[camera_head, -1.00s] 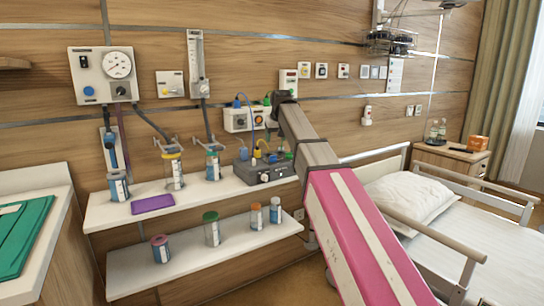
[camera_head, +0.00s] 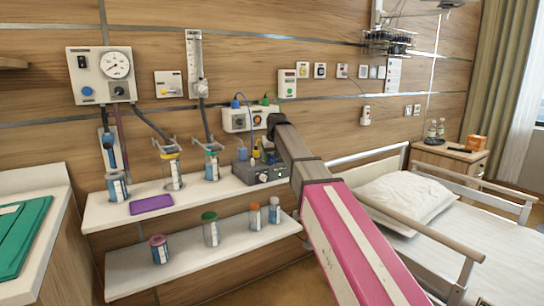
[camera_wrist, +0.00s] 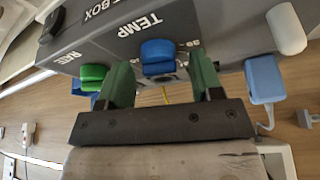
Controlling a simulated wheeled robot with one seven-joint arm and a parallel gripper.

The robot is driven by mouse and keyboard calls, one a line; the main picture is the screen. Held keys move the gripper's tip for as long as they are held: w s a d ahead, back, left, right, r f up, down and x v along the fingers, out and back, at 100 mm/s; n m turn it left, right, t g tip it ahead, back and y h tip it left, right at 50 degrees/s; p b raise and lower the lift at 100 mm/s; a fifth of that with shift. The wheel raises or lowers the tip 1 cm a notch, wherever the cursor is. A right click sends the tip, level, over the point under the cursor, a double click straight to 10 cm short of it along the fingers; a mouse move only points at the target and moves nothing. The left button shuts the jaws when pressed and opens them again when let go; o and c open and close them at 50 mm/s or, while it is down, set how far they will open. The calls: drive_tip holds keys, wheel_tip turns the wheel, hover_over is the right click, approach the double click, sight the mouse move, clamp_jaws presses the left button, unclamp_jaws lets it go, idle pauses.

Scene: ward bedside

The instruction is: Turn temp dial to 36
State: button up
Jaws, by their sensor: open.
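The grey control box (camera_head: 240,174) stands on the upper wall shelf in the head view, partly hidden by my arm. In the wrist view, the box (camera_wrist: 215,22) fills the top, with a TEMP label beside a blue dial (camera_wrist: 158,52). Small scale numbers show beside the dial, but its setting cannot be read. My gripper (camera_wrist: 161,68) has green fingers, open, one on each side of the blue dial with gaps. It is not closed on it. A green knob (camera_wrist: 93,74) lies left of the left finger, near a RATE label.
A light blue connector (camera_wrist: 264,80) and a white rounded part (camera_wrist: 286,28) are right of my gripper. Several capped jars and a purple tray (camera_head: 152,204) occupy the shelves (camera_head: 120,212). A bed (camera_head: 470,232) stands at right.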

drive_tip(key=c, duration=0.9)
drive_tip(key=shift+m, duration=0.3)
drive_tip(key=shift+m+h, duration=1.1)
drive_tip(key=shift+m, duration=1.5)
drive_tip(key=o, duration=0.9)
drive_tip(key=v, duration=1)
drive_tip(key=shift+s+r, duration=0.25)
drive_tip(key=shift+r, duration=0.1)
